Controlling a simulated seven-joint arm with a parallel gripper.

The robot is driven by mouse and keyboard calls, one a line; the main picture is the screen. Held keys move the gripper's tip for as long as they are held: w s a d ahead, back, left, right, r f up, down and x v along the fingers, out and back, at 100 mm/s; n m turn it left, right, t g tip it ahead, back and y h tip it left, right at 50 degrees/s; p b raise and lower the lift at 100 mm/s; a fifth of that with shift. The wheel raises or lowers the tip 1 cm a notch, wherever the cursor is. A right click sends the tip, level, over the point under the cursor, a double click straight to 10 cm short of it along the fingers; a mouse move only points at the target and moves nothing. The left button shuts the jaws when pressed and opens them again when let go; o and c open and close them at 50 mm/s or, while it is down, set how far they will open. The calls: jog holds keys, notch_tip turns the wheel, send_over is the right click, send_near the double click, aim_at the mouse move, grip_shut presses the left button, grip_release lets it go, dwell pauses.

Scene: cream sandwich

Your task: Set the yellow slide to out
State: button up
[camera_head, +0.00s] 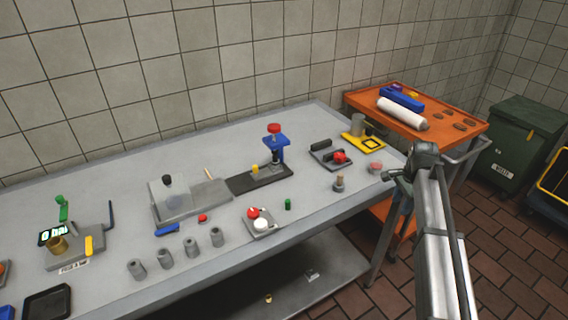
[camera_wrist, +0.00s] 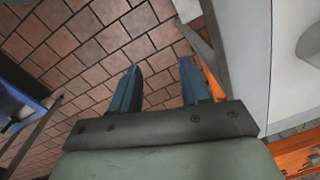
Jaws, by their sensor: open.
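A yellow upright bar (camera_head: 89,245) sits on the grey device (camera_head: 75,255) with a "0 bar" display at the table's left. A small yellow knob (camera_head: 255,168) is on the dark base of the blue-headed press (camera_head: 276,146) at mid table. I cannot tell for sure which of them is the yellow slide, nor how it is set. My gripper (camera_head: 390,176) is at the table's right end, far from both. In the wrist view my gripper (camera_wrist: 160,88) is open and empty, with its two blue-grey fingers apart over the brick floor.
A clear-covered box (camera_head: 170,200), several grey cylinders (camera_head: 165,258) and a small tray with red and white balls (camera_head: 262,223) stand on the grey table. An orange cart (camera_head: 455,128) is at the right, with a green bin (camera_head: 525,140) beyond. The table's back strip is clear.

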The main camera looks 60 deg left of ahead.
jog(key=s+a+r+y, duration=0.1)
jog(key=s+a+r, duration=0.2)
jog(key=a+r, duration=0.5)
jog(key=s+a+r, duration=0.4)
jog(key=a+r, duration=0.1)
jog(key=r, duration=0.4)
notch_tip(320, 180, up, 3)
jog(key=n+h, duration=0.2)
jog(key=n, duration=0.5)
send_over(255, 166)
notch_tip(255, 166, down, 14)
jog(key=shift+r, duration=0.25)
grip_shut()
